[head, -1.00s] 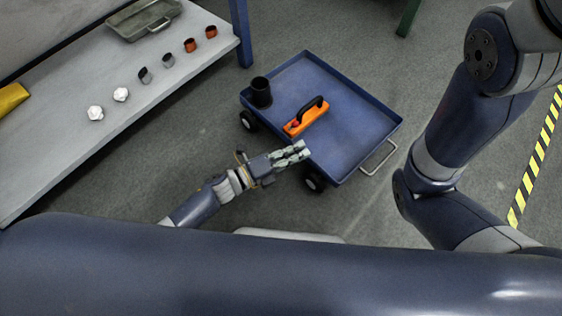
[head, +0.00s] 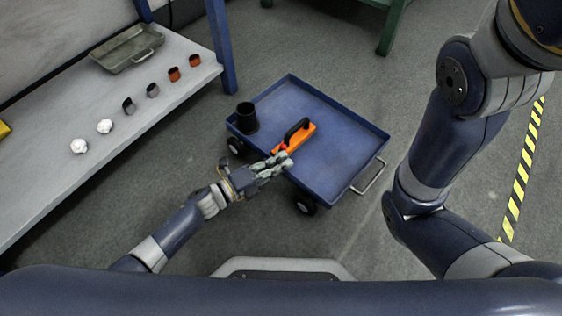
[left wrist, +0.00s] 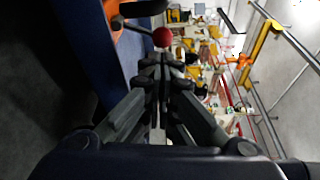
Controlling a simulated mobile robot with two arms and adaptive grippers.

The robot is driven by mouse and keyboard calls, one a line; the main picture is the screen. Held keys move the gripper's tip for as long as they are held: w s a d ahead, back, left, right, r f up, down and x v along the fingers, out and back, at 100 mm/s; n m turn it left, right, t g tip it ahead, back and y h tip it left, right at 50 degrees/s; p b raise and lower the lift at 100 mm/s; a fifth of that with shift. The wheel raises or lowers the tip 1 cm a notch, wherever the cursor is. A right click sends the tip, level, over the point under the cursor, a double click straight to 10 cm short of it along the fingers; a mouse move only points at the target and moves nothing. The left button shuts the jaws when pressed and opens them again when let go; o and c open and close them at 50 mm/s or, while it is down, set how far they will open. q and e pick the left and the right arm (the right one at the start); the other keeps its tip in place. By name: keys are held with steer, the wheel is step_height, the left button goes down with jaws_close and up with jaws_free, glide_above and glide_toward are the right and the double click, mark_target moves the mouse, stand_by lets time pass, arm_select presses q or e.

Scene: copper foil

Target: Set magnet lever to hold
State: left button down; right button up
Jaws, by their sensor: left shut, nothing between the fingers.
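The magnet is an orange block (head: 302,138) with a black handle (head: 297,129), lying on the blue cart (head: 340,150). Its lever ends in a red knob (head: 282,147) at the magnet's near left end. In the left wrist view, the red knob (left wrist: 162,37) sits on a dark lever (left wrist: 135,27) just beyond my fingertips. My left gripper (head: 283,162) is shut and empty, its tips over the cart's near edge close to the knob. In the left wrist view, the gripper (left wrist: 161,66) points at the knob; I cannot tell whether it touches. My right gripper is out of view.
A black cup (head: 246,118) stands in the cart's left corner. The cart's right half is bare. A grey bench (head: 60,185) at left holds a metal tray (head: 125,50), several small cups and white lumps. A green leg (head: 393,28) stands beyond the cart.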

arm_select(q)
steer(key=shift+w+a+r+n, duration=0.25)
steer(key=shift+r+n, duration=0.15)
steer(key=shift+n, duration=0.5)
steer(key=a+n, duration=0.1)
steer(key=n, duration=0.1)
steer(key=w+a+r+n+t, duration=0.1)
steer(key=n, duration=0.1)
steer(key=w+n+h, duration=0.1)
steer(key=n, duration=0.1)
steer(key=shift+w+a+r+n+t, duration=0.2)
steer(key=shift+w+a+n+t, duration=0.1)
steer(key=shift+a+n, duration=0.1)
steer(key=shift+s, duration=0.15)
